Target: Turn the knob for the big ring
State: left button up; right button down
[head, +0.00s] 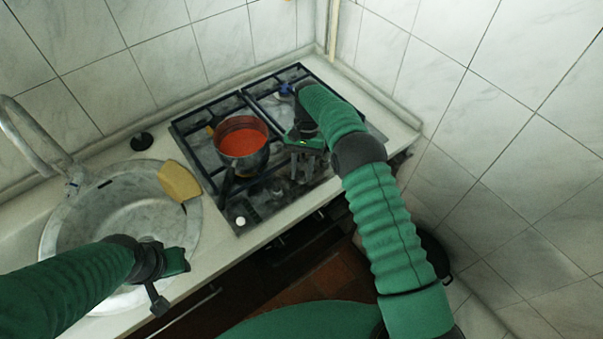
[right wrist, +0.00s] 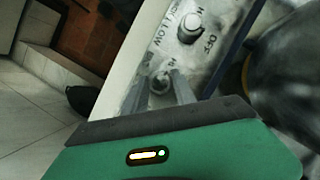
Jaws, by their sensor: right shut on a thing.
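The gas hob (head: 245,205) has a strip of controls along its front edge. My right gripper (head: 304,175) is low over that strip, right of the pot. In the right wrist view its two fingers (right wrist: 158,92) are on either side of a small round knob (right wrist: 161,79), shut on it. A second, pale knob (right wrist: 190,26) stands free beyond it, with "OFF" printed beside it. A white knob (head: 240,221) shows at the strip's left end in the head view. My arm hides part of the rings. My left gripper (head: 165,283) is over the sink's front edge; its jaw opening is unclear.
A pot of red food (head: 243,142) stands on the hob's left side, handle toward the front. A yellow sponge (head: 178,181) lies by the round sink (head: 75,220). A black round thing (head: 141,141) is behind it. Tiled walls close off the back and right.

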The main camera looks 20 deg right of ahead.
pick_arm(q)
jog(key=shift+f, duration=0.15)
pick_arm(e)
jog(key=shift+w+r+n, duration=0.2)
jog(key=shift+w+n, duration=0.05)
jog(key=shift+n, duration=0.15)
jog(key=c, duration=1.3)
grip_release()
pick_arm(q)
jog(key=shift+w+d, duration=0.1)
jog(key=shift+w, duration=0.1)
pick_arm(e)
jog(key=shift+o, duration=1.3)
jog(key=shift+f, duration=0.2)
